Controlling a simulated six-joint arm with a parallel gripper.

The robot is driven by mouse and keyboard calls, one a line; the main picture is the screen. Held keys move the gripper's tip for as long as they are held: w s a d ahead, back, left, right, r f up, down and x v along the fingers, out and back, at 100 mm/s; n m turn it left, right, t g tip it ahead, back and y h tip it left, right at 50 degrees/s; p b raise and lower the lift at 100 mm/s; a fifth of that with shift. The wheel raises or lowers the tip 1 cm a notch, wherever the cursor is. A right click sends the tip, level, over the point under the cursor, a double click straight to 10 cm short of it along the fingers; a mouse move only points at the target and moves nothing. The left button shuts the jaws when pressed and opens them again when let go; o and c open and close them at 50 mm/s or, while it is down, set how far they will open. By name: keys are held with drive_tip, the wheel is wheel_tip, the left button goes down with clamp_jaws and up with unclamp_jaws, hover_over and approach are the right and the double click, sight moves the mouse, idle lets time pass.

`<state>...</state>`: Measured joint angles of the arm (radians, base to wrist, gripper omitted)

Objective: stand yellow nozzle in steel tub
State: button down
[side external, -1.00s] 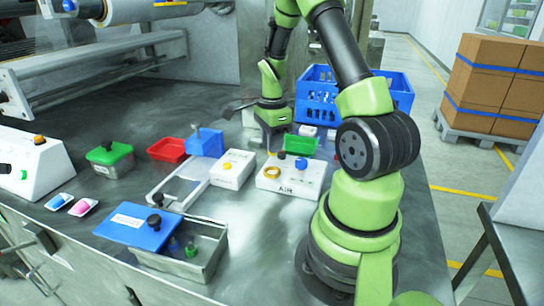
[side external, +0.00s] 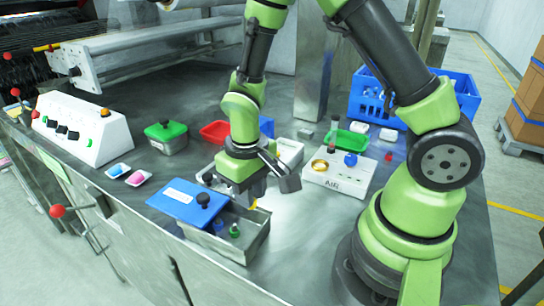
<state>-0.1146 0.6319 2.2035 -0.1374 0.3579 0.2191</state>
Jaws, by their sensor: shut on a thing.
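The steel tub (side external: 258,240) stands at the front of the bench. A blue lid (side external: 180,206) with a black knob and white label lies across its left part. Through the uncovered part I see a green nozzle (side external: 235,230) and a blue one (side external: 219,226) in the tub. My gripper (side external: 252,194) is over the tub's back right part, pointing down. It is shut on the yellow nozzle (side external: 254,205), of which only a small yellow patch shows. The gripper and tub rim hide the rest, so I cannot tell whether it touches the tub floor.
Right of the gripper is a white AIR block (side external: 335,182) with a brass ring (side external: 320,165) and blue knob (side external: 350,159). Behind are a green tray (side external: 349,140), red tray (side external: 214,132) and blue crate (side external: 462,100). A green-lidded tub (side external: 167,138) and control box (side external: 88,125) stand left.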

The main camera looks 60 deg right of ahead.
drive_tip(key=shift+s+a+f+n, duration=0.15)
drive_tip(key=shift+a+f+n, duration=0.25)
drive_tip(key=shift+f, duration=0.6)
drive_tip(key=shift+s+a+f+n, duration=0.1)
drive_tip(key=shift+a+f+n, duration=0.3)
drive_tip(key=shift+f, duration=0.55)
drive_tip(key=shift+s+a+f+n, duration=0.15)
drive_tip(key=shift+a+f+n, duration=0.25)
drive_tip(key=shift+f, duration=0.6)
drive_tip(key=shift+d+f, duration=0.1)
drive_tip(key=shift+f, duration=0.55)
idle(0.3)
drive_tip(key=shift+c, duration=2.2)
unclamp_jaws()
wheel_tip(320, 180, up, 7)
